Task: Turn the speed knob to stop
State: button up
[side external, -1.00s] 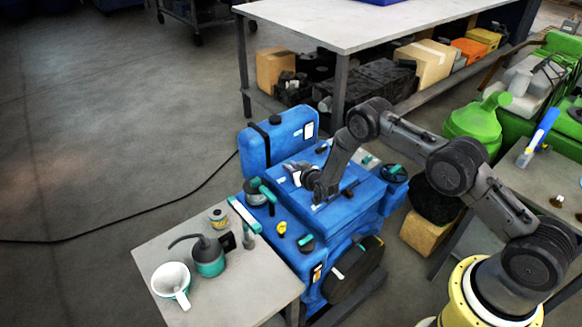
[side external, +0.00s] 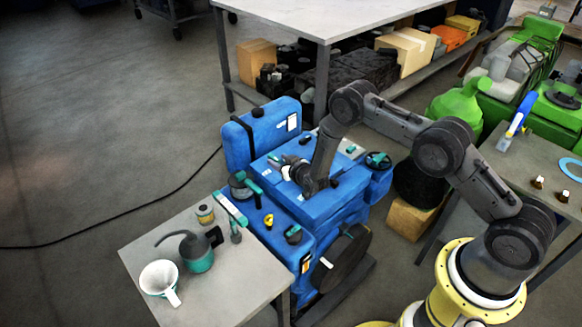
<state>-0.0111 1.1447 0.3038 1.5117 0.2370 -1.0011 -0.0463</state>
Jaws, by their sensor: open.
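The blue diesel engine (side external: 330,205) stands in the middle of the side view. A round black knob with a teal mark (side external: 293,234) sits on its near ledge and may be the speed knob; its setting is too small to read. A yellow knob (side external: 268,220) sits just left of it. My gripper (side external: 288,170) is open over the engine's top, up and behind both knobs and apart from them. The gripper's fingers are small and partly lost against dark parts, and I see nothing held.
A grey side table (side external: 222,290) at the left carries a white funnel (side external: 161,279), a teal oil can (side external: 197,252) and a small tin (side external: 205,214). A teal-handled part (side external: 243,184) rises near the ledge. A blue tank (side external: 262,130) stands behind.

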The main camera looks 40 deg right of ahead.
jog(key=v, duration=1.1)
jog(key=shift+r, duration=0.15)
